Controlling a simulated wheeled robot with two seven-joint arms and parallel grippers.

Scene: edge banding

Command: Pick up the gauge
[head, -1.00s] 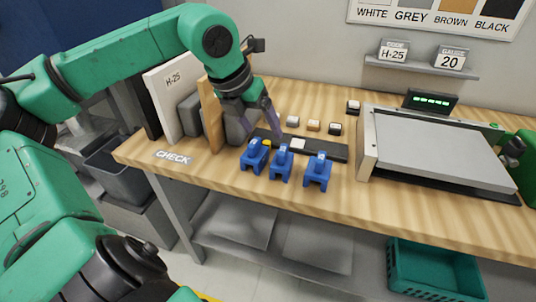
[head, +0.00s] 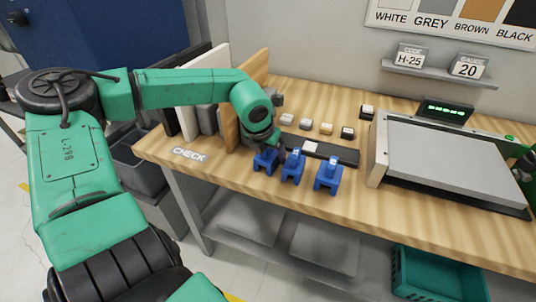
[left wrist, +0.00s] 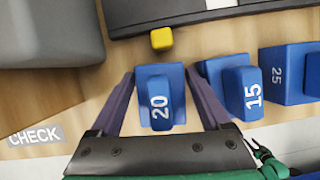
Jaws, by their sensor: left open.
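Three blue gauges stand in a row near the front of the wooden bench. The left one, marked 20 (left wrist: 158,100), also shows in the head view (head: 265,163), partly covered by my gripper. The gauge marked 15 (left wrist: 243,92) stands just right of it, and the one marked 25 (left wrist: 291,74) is farther right. My left gripper (left wrist: 161,76) is open, with one finger on each side of the 20 gauge; contact cannot be told. In the head view the gripper (head: 264,146) is over that gauge, its fingers mostly hidden.
A dark strip (head: 345,154) with a white block lies behind the gauges, and a yellow cube (left wrist: 161,39) sits close behind the 20 gauge. Upright boards (head: 252,75) stand left. A shelf card reads gauge 20 (head: 468,68). A grey-topped machine (head: 450,155) stands right.

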